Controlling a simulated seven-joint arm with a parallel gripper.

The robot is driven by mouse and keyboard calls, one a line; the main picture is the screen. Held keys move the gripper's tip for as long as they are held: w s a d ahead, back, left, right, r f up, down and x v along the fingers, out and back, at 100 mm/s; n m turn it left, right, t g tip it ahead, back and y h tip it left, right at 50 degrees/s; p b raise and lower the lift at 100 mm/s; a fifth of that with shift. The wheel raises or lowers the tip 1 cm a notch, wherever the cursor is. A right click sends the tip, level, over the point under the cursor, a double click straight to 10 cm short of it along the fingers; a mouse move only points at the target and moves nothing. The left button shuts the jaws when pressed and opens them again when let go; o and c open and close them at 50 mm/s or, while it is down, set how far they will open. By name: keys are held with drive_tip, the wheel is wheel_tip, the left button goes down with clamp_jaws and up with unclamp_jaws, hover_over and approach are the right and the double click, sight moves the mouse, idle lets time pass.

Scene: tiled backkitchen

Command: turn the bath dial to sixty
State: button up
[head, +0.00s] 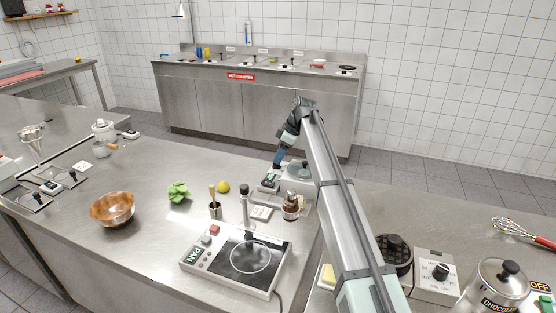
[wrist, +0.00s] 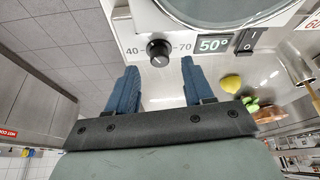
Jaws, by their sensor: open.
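The bath dial (wrist: 159,52) is a black round knob on a white panel, between the printed marks 40 and 70. A display (wrist: 213,44) beside it reads 50°. My gripper (wrist: 158,75) is open, its two blue fingers apart and empty, with the dial lying ahead of the gap between their tips. The fingertips look close to the panel; I cannot tell whether they touch it.
A black rocker switch (wrist: 249,40) is right of the display. On the counter near the bath are a brown bottle (head: 291,206), a yellow lemon (head: 223,187) and a pan unit (head: 236,262). A copper bowl (head: 112,209) stands farther left, with bare steel around it.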

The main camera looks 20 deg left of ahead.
drive_tip(key=shift+x, duration=1.4)
drive_tip(key=shift+c, duration=0.3)
clamp_jaws()
